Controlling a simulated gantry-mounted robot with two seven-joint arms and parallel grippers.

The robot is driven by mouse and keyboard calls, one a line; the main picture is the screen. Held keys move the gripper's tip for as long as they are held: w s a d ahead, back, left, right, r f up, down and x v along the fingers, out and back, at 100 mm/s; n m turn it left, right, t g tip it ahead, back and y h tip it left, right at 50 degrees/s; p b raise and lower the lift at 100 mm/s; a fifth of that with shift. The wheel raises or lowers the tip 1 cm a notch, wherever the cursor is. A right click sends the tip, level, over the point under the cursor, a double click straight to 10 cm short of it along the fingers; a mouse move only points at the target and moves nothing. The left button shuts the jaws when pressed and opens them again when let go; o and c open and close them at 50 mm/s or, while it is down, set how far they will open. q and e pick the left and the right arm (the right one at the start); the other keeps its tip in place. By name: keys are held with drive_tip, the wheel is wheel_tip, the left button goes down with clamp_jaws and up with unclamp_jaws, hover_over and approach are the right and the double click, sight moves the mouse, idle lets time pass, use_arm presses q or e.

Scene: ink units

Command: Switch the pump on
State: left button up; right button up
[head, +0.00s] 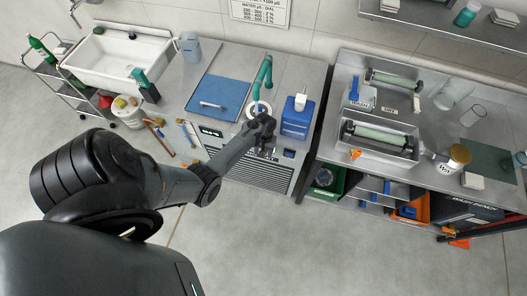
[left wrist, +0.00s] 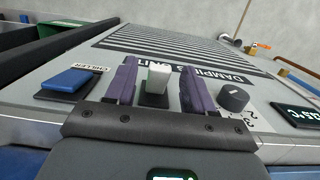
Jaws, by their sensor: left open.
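A pale rocker switch (left wrist: 157,78) stands on a dark base on the damping unit's (left wrist: 185,60) sloped grey panel. My left gripper (left wrist: 160,68) is open, its two purple fingers on either side of this switch; contact cannot be told. No label for this switch is readable. A blue rocker switch (left wrist: 70,81) marked CHILLER is left of the fingers. A black dial knob (left wrist: 234,97) is to their right. In the head view, my left gripper (head: 263,142) is over the unit's front panel and hides most of the controls. My right gripper is not in view.
A bench with rollers (head: 381,138) is at the right. Open floor (head: 270,240) lies in front.

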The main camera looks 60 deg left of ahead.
use_arm(q)
wheel_tip(320, 180, up, 10)
drive_tip(key=p, duration=0.1)
drive_tip(key=shift+w+a+r, duration=0.2)
drive_tip(key=shift+w+a, duration=0.2)
idle(0.3)
drive_tip(key=s+d+r+m+g+y+p, duration=0.1)
drive_tip(key=s+d+r+p, duration=0.1)
drive_tip(key=s+p, duration=0.35)
drive_tip(key=s+d+r+m+g+y+p, duration=0.1)
drive_tip(key=s+d+m+p, duration=0.1)
drive_tip(key=s, duration=0.6)
drive_tip(key=d+r+m+t+h+p, duration=0.1)
drive_tip(key=d+r+m+t+p, duration=0.3)
drive_tip(key=d+r, duration=1.7)
wheel_tip(320, 180, up, 4)
drive_tip(key=m+t, duration=0.2)
drive_tip(key=m, duration=0.1)
drive_tip(key=shift+w+d+m, duration=0.15)
drive_tip(key=shift+w+m, duration=0.25)
